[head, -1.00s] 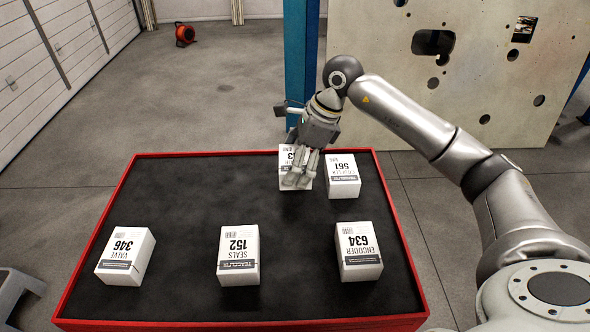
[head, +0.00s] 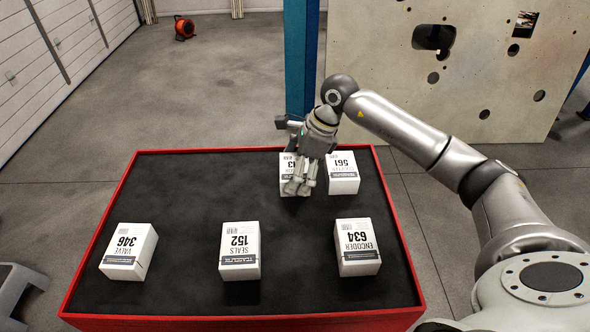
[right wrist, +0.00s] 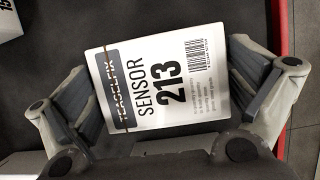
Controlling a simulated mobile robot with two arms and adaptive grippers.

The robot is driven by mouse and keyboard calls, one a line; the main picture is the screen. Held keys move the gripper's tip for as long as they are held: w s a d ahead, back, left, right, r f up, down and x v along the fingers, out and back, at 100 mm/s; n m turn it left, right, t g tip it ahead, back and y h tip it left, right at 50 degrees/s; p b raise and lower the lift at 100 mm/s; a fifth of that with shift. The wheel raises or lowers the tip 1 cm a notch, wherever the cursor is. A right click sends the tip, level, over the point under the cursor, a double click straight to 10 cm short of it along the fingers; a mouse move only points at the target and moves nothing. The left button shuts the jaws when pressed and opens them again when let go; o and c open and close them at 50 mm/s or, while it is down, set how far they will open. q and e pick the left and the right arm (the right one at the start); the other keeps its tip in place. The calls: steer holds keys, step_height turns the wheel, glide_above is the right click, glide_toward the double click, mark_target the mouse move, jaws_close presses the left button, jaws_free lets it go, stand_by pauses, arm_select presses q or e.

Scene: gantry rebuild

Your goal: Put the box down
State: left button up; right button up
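The white box labelled SENSOR 213 (right wrist: 165,82) lies between the two fingers of my right gripper (right wrist: 166,85), with a pad close against each side. In the head view my right gripper (head: 298,186) is at the far right part of the black-topped table (head: 200,190), and its fingers cover much of the sensor box (head: 286,168). The gripper looks shut on the box. The box stands just left of the box 561 (head: 343,172), about level with it. Its underside is hidden, so I cannot tell whether it touches the table. My left gripper is not in view.
Boxes 346 (head: 129,252), 152 (head: 239,251) and 634 (head: 357,247) stand in a row along the near side. The table has a raised red rim (head: 106,222). Its middle and far left are clear. A blue post (head: 301,60) stands behind the table.

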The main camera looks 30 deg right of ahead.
steer(key=shift+r, duration=0.2)
steer(key=shift+d+r, duration=0.15)
steer(key=shift+r, duration=0.1)
steer(key=b+v, duration=0.2)
steer(key=v, duration=0.9)
steer(key=shift+r, duration=0.2)
steer(key=shift+d, duration=0.1)
